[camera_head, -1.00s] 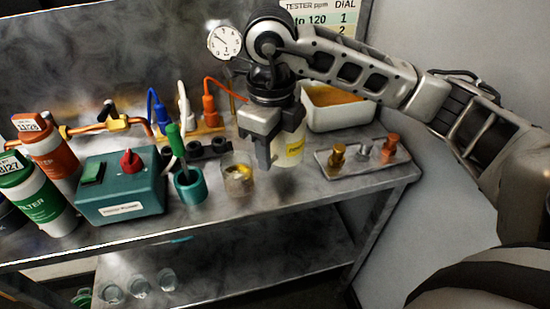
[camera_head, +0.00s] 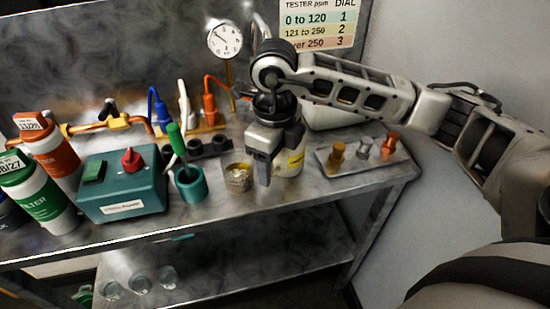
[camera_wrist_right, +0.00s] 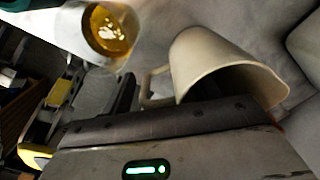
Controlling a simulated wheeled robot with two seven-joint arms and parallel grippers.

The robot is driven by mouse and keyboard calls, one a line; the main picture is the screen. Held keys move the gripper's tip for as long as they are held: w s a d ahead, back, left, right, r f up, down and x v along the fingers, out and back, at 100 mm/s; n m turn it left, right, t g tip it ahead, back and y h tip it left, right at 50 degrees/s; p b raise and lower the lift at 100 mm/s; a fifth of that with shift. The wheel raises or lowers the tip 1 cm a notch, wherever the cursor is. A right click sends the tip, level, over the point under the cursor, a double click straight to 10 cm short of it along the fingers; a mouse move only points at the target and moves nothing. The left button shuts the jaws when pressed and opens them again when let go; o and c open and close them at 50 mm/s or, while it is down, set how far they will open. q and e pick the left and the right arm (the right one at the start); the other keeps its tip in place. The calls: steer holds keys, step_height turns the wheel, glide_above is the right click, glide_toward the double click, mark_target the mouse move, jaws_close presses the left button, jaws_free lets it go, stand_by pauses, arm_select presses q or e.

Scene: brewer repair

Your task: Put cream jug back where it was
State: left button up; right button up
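In the right wrist view a cream-coloured jug (camera_wrist_right: 205,62) lies across the picture, its mouth toward the lower right and its handle (camera_wrist_right: 152,88) on the left, close to a dark finger of mine. My right gripper points down just above the bench, right of a small glass (camera_head: 238,178). Whether its fingers hold the handle is unclear. My left gripper is out of view.
The glass holds amber liquid in the wrist view (camera_wrist_right: 110,30). Left of it stand a teal cup (camera_head: 190,185) and a teal box (camera_head: 122,183). A metal plate with knobs (camera_head: 350,158) lies right. A pale tray (camera_head: 335,118) behind is mostly covered by my arm. The front bench strip is clear.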

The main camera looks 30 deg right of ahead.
steer(key=shift+r, duration=0.4)
step_height(320, 180, up, 12)
steer(key=shift+f, duration=0.2)
steer(key=shift+a, duration=0.1)
stand_by(0.4)
